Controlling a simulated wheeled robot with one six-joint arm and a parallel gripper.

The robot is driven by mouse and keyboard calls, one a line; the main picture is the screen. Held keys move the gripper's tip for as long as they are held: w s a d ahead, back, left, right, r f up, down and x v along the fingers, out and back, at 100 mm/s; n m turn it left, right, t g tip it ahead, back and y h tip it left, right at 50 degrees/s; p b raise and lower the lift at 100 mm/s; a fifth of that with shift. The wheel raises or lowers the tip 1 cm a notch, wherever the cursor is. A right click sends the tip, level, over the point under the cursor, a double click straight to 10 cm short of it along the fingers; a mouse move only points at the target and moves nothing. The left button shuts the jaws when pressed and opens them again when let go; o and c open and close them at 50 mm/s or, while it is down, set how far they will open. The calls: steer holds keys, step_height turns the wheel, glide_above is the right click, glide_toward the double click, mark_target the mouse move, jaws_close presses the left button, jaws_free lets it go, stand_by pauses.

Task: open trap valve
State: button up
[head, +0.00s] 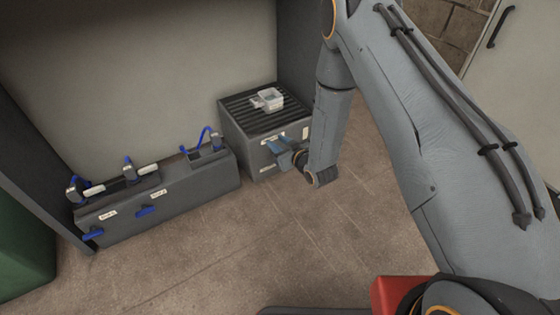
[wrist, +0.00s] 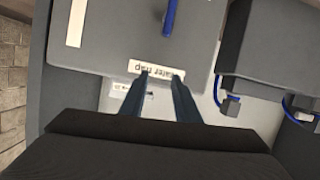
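The wrist view shows a blue lever handle (wrist: 170,18) on the grey face of a box (wrist: 105,40). A white label (wrist: 156,70), apparently reading "water trap", is upside down on that face. My gripper (wrist: 163,76) has its two fingers apart, with nothing held between them. The fingertips overlap the label's lower edge in the picture, and the lever lies beyond them. In the head view my gripper (head: 272,147) is at the front of the grey box (head: 232,140) with a slatted top.
A small clear-white container (head: 270,97) sits on the slatted top. To the left a long grey bench unit (head: 190,200) carries blue levers (head: 146,211), fittings and a blue hose (head: 203,136). A green object (head: 22,245) stands far left. The floor in front is clear.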

steer(key=s+d+f+t+y, duration=0.25)
steer(key=s+d+f, duration=0.25)
steer(key=f, duration=0.4)
steer(key=b+x, duration=0.4)
steer(key=x, duration=0.2)
steer(key=shift+w+a+m, duration=0.15)
steer(key=shift+a+m, duration=0.25)
steer(key=shift+t+h, duration=0.25)
jaws_close()
